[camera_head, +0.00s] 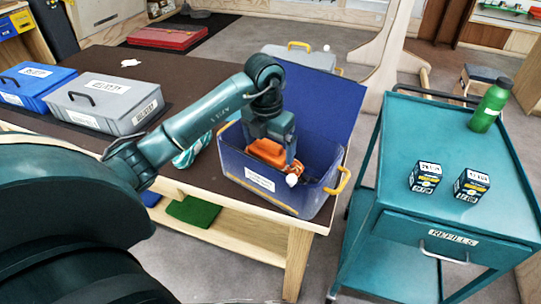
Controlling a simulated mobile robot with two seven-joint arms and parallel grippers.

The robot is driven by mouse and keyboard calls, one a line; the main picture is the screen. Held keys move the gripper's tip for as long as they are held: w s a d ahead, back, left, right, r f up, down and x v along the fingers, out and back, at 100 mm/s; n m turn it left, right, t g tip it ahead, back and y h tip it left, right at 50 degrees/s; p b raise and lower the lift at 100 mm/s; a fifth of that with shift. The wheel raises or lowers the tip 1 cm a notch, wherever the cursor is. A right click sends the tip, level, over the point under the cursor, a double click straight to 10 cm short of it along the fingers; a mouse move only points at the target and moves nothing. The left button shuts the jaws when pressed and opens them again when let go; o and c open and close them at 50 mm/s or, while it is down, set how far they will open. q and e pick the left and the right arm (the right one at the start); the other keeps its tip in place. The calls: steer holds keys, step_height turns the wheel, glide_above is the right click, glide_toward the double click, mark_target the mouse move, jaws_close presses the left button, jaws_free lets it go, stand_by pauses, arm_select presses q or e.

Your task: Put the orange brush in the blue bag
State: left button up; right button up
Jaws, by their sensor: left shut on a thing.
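The blue bag (287,198) looks like an open blue box with yellow handles, a white label and its lid raised behind. It stands on the near right part of the dark table. My left gripper (270,145) points down into its opening and is shut on the orange brush (265,151). The brush is within the bag's rim, partly covered by the gripper; whether it touches the bottom cannot be told. An orange and white piece (294,174) shows beside it near the front wall; I cannot tell if it belongs to the brush. My right gripper is not in view.
A grey case (105,103) and a blue case (30,85) lie at the table's left. A teal striped item (190,157) is partly behind my arm. A teal cart (440,140) at right holds two small dark boxes and a green bottle (489,107).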

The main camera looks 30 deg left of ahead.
mark_target(269, 151)
arm_select(q)
step_height(269, 151, down, 3)
steer(key=shift+f, duration=0.4)
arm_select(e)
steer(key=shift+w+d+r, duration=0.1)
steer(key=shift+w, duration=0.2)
arm_select(q)
steer(key=shift+f, duration=0.2)
steer(key=o, duration=0.6)
steer(key=shift+o, duration=0.2)
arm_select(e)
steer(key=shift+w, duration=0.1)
arm_select(q)
steer(key=shift+r, duration=0.1)
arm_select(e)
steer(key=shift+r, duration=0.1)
